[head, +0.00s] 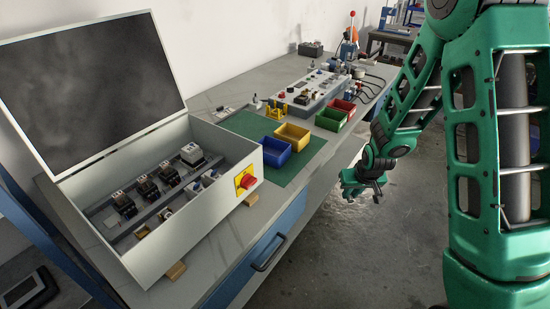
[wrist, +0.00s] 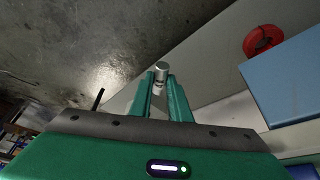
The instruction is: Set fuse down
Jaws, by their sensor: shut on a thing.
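The fuse (wrist: 161,69) is a small silver-grey cylinder in the wrist view. My gripper (wrist: 161,82) is shut on it, with the fuse's end showing between the two green fingertips. In the head view my gripper (head: 363,186) hangs over the floor, just off the bench's right front edge. I cannot make out the fuse there. A grey open electrical box (head: 197,236) stands on the near left of the bench. It holds several dark blocks in a row, with a red knob (head: 249,182) on its right end.
The bench (head: 222,268) carries a green mat (head: 241,123) with blue (head: 275,155), yellow (head: 292,139), green (head: 328,123) and red (head: 344,107) bins. A control panel (head: 308,94) stands behind them. In the wrist view, a red round thing (wrist: 263,41) lies by a blue surface (wrist: 292,82).

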